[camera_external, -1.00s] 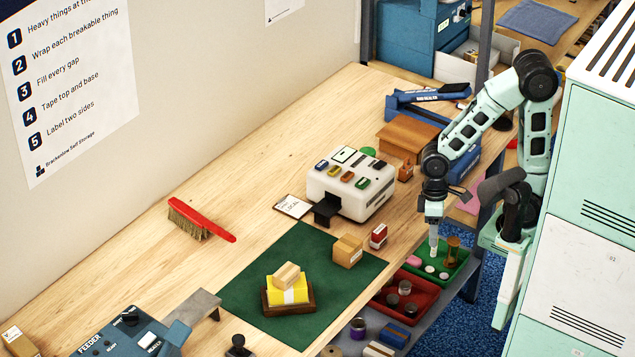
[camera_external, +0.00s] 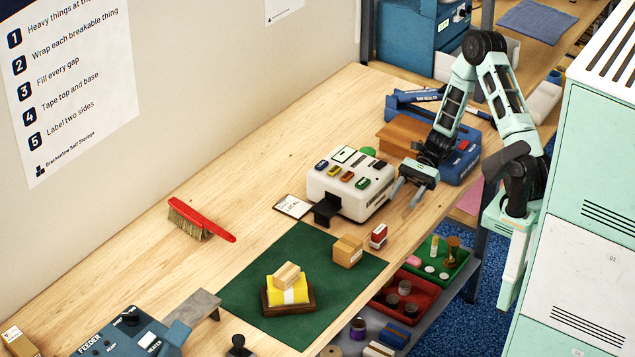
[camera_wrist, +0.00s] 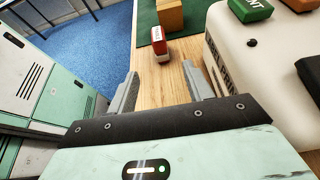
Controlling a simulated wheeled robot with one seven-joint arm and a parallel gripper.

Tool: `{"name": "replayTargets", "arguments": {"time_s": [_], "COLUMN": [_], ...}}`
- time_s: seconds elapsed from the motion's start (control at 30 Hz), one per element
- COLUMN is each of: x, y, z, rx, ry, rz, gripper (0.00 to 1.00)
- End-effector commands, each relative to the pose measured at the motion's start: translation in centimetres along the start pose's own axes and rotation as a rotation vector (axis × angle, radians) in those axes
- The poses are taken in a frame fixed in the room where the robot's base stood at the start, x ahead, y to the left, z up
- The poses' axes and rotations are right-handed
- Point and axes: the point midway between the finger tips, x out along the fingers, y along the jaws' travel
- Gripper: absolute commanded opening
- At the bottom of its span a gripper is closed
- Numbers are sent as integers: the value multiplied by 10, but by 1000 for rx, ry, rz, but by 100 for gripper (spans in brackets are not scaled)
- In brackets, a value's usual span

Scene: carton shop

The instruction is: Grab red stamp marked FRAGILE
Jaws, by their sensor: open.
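The small red stamp (camera_external: 378,236) with a white label stands on the wooden bench, just right of a cardboard box. In the wrist view the red and white stamp (camera_wrist: 158,44) stands beyond my fingertips, roughly in line with the gap between them; its lettering is too small to read surely. My gripper (camera_external: 405,193) is over the bench's right side, beside the white machine and apart from the stamp. The wrist view shows my gripper (camera_wrist: 161,76) open, with bare bench between the fingers.
A cardboard box (camera_external: 348,250) sits next to the stamp on a green mat (camera_external: 340,291). Red (camera_external: 414,307) and green (camera_external: 458,270) trays sit below the bench edge.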

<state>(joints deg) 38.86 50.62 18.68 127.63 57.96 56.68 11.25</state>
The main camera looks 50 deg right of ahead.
Motion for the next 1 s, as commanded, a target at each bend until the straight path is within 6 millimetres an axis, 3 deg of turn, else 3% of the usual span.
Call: {"name": "replayTargets", "arguments": {"time_s": [0.4,0.77,1.0], "x": [86,118,152], "y": [2,2,1], "z": [2,3,2], "rx": [-1,-3,-3], "ry": [-1,0,1], "rz": [9,8,8], "gripper": [51,51,51]}}
